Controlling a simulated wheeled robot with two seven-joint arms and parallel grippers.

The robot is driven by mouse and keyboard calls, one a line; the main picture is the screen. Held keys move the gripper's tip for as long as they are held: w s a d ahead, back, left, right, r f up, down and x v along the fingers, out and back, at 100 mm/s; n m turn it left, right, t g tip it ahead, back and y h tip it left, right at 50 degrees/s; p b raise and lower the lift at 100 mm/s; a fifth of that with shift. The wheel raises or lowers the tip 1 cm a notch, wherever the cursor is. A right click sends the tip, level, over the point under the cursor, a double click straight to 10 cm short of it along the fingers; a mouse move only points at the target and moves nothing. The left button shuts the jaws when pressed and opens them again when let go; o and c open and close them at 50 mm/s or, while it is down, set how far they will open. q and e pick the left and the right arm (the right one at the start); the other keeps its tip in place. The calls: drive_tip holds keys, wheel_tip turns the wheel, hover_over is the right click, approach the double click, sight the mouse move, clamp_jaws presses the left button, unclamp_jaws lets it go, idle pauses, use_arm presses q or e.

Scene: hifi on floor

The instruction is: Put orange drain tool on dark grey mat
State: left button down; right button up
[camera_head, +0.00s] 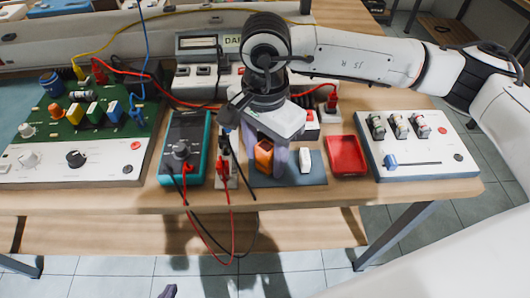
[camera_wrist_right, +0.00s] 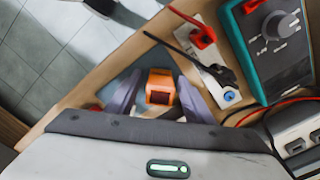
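The orange drain tool (camera_head: 264,155) is a blocky orange piece over the left part of the dark grey mat (camera_head: 318,174). My right gripper (camera_head: 266,160) reaches down from above with one finger on each side of it. In the right wrist view the orange tool (camera_wrist_right: 160,88) shows between the two pale fingers (camera_wrist_right: 159,92), with narrow gaps at its sides, so the gripper looks open. The mat shows behind it; whether the tool touches the mat is hard to tell. A dark tip at the bottom edge seems to be my left gripper (camera_head: 168,291); its opening is hidden.
A white block (camera_head: 305,160) lies on the mat. A red tray (camera_head: 347,155) and a white panel (camera_head: 415,147) stand to the right. A teal multimeter (camera_head: 184,148) and a probe block with red and black leads (camera_head: 225,165) stand close on the left. The table edge is in front.

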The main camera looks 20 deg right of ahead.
sight(265, 147)
drive_tip(key=shift+r, duration=0.1)
drive_tip(key=shift+r+p, duration=0.25)
drive_tip(key=shift+p, duration=0.1)
wheel_tip(265, 147, up, 12)
drive_tip(key=shift+f, duration=0.15)
